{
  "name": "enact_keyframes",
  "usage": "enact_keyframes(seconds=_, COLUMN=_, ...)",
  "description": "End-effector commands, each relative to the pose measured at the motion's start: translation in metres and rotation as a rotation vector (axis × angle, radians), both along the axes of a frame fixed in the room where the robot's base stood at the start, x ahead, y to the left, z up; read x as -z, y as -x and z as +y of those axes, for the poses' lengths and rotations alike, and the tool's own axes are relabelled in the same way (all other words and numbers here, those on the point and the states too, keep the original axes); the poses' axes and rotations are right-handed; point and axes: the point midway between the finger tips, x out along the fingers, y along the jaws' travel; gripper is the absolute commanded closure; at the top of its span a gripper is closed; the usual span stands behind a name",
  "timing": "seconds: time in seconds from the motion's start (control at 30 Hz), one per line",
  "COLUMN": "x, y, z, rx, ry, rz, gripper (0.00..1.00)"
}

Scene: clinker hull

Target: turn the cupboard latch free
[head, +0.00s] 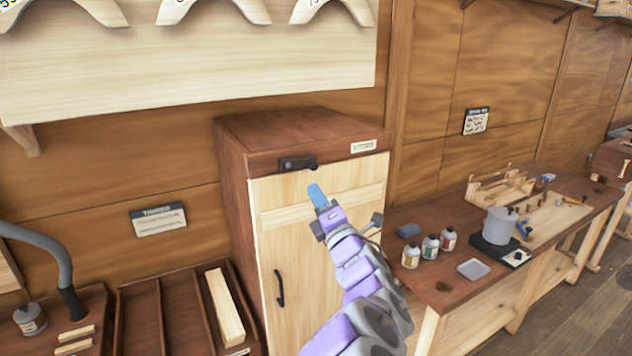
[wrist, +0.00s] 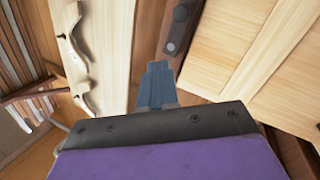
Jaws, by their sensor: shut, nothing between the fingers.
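The cupboard (head: 318,230) has a dark wood body and a pale door. Its dark latch (head: 298,163) lies roughly level on the top rail, just above the door's upper edge. The latch also shows in the wrist view (wrist: 178,28), beyond my fingertips. A black handle (head: 280,288) is on the left of the door. My gripper (head: 318,195) is in front of the door, a little below and right of the latch. Its blue fingers (wrist: 157,85) are shut together with nothing between them. A gap shows between the fingertips and the latch in the wrist view.
A pale board (head: 200,80) with curved wooden pieces hangs above the cupboard. Partitioned trays (head: 140,310) stand at lower left.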

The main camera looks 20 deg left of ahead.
Motion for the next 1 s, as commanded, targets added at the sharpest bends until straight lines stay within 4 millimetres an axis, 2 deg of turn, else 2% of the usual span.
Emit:
enact_keyframes(seconds=0.03, x=0.010, y=0.002, z=0.009, rx=0.037, ry=0.006, rz=-0.042, gripper=1.00)
enact_keyframes(seconds=0.2, x=0.047, y=0.005, z=0.016, rx=0.251, ry=0.083, rz=-0.213, gripper=1.00)
enact_keyframes(seconds=0.4, x=0.081, y=0.014, z=0.008, rx=0.474, ry=0.211, rz=-0.346, gripper=1.00)
enact_keyframes(seconds=0.5, x=0.089, y=0.017, z=0.003, rx=0.538, ry=0.254, rz=-0.380, gripper=1.00)
enact_keyframes(seconds=0.73, x=0.089, y=0.011, z=0.005, rx=0.573, ry=0.277, rz=-0.397, gripper=1.00)
enact_keyframes(seconds=1.0, x=0.075, y=-0.015, z=0.021, rx=0.573, ry=0.279, rz=-0.397, gripper=1.00)
